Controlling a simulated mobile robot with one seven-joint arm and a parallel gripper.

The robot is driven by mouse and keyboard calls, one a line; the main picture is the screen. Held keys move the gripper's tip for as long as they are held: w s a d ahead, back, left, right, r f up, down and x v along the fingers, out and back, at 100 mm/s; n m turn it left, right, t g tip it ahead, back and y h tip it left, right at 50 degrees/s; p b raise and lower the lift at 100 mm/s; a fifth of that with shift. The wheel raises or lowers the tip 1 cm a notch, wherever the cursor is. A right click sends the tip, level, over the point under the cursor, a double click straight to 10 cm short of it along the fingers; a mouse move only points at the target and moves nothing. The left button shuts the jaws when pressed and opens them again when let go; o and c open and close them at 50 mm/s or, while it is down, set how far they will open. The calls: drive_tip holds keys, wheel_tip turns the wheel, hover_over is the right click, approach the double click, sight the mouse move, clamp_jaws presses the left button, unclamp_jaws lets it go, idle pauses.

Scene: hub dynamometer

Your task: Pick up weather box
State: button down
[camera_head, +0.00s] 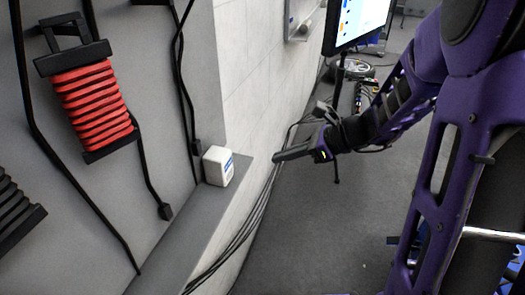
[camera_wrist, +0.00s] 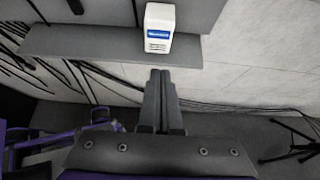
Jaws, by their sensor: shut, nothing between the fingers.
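The weather box (camera_head: 218,166) is a small white box with a blue label, standing upright on a grey ledge (camera_head: 178,235) against the wall. In the wrist view the weather box (camera_wrist: 159,27) is at the top centre, just beyond my fingertips, with its blue label facing me. My gripper (camera_head: 276,158) is to the right of the box in the head view, apart from it. In the wrist view the fingers of my gripper (camera_wrist: 160,72) are together and empty, pointing toward the box and the ledge edge.
A red cable on a black holder (camera_head: 94,103) hangs on the grey panel at left. Black cables hang near the box and run along the wall below the ledge. A monitor (camera_head: 357,22) stands at the back. The floor (camera_head: 300,225) below the gripper is mostly clear.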

sight(222, 154)
drive_tip(key=d+f+n+g+h, duration=0.1)
drive_tip(key=d+f+h, duration=0.6)
drive_tip(key=d+f, duration=0.5)
drive_tip(key=w+d+f+n+t+h, duration=0.1)
drive_tip(key=w+d+n+t+h, duration=0.1)
drive_tip(key=w+d, duration=0.3)
drive_tip(key=w+d+f+n+t+h, duration=0.2)
drive_tip(key=w+n+t, duration=0.1)
drive_tip(key=w, duration=0.5)
drive_tip(key=w+a+r+n+t+y, duration=0.35)
drive_tip(key=w+a+n+y, duration=0.2)
drive_tip(key=a, duration=0.55)
drive_tip(key=s+a+r+n+g+y, duration=0.4)
drive_tip(key=s+a+n+g+y, duration=0.35)
drive_tip(key=s+a+y, duration=0.5)
drive_tip(key=x, duration=0.8)
drive_tip(key=w+b+x, duration=0.1)
drive_tip(key=x, duration=0.3)
drive_tip(key=shift+w+d, duration=0.1)
